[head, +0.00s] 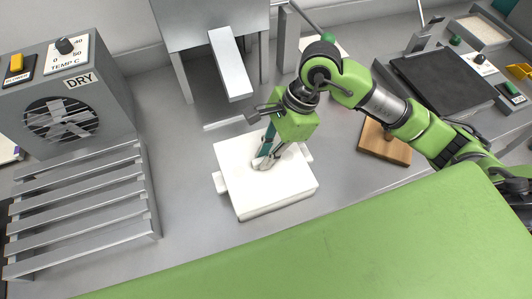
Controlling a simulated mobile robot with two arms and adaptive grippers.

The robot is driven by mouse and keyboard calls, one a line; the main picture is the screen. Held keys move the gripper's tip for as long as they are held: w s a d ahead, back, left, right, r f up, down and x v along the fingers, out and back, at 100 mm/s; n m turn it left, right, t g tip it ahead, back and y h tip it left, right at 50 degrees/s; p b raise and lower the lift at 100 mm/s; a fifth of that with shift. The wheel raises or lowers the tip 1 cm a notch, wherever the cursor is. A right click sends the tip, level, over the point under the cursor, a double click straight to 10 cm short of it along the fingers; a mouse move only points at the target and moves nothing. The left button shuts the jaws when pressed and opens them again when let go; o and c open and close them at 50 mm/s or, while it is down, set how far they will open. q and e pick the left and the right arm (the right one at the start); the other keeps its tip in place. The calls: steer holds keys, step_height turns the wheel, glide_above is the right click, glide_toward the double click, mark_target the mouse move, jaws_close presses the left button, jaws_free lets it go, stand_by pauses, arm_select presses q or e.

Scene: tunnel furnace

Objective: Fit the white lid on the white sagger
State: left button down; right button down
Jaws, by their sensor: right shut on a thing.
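The white lid (250,190) is a flat square slab in the middle of the grey worktop, seen from above. My right gripper (264,161) points down at its middle and is shut on it; the fingers hide the part they grip. The white sagger (219,183) is mostly hidden under the lid; what seem to be its side lugs stick out at the left and right. The lid lies over the sagger, roughly square with it. I cannot tell whether it rests fully on it or is a little above. My left gripper is not in view.
A grey dryer (70,95) with a fan and slatted rack (85,210) stands at the left. A grey stand with a sloping chute (231,64) is behind the lid. A wooden block (384,146) and a dark plate (440,80) lie at the right. Worktop left of the lid is clear.

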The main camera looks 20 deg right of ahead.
steer(key=c, duration=2)
jaws_free()
steer(key=shift+o, duration=0.2)
steer(key=shift+f, duration=0.1)
steer(key=v, duration=1.2)
